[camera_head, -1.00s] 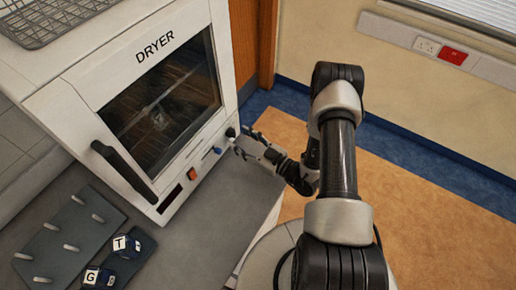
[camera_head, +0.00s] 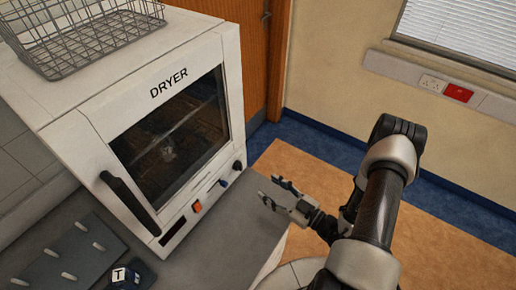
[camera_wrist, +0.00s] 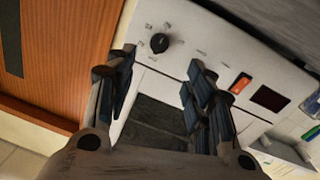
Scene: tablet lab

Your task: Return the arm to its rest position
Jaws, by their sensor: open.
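My gripper (camera_head: 277,193) is open and empty over the right end of the grey bench, in front of the dryer's lower right corner. My arm reaches in from the lower right of the head view. In the wrist view my gripper's fingers (camera_wrist: 160,85) are spread apart with nothing between them. The white dryer (camera_head: 100,90) stands at the left with its door closed. Its control panel, with a black knob (camera_wrist: 159,43) and an orange switch (camera_wrist: 240,83), shows beyond the fingers in the wrist view.
A wire basket (camera_head: 85,35) sits on the dryer. A wooden door (camera_head: 255,50) stands behind. The tan floor (camera_head: 320,180) to the right is clear.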

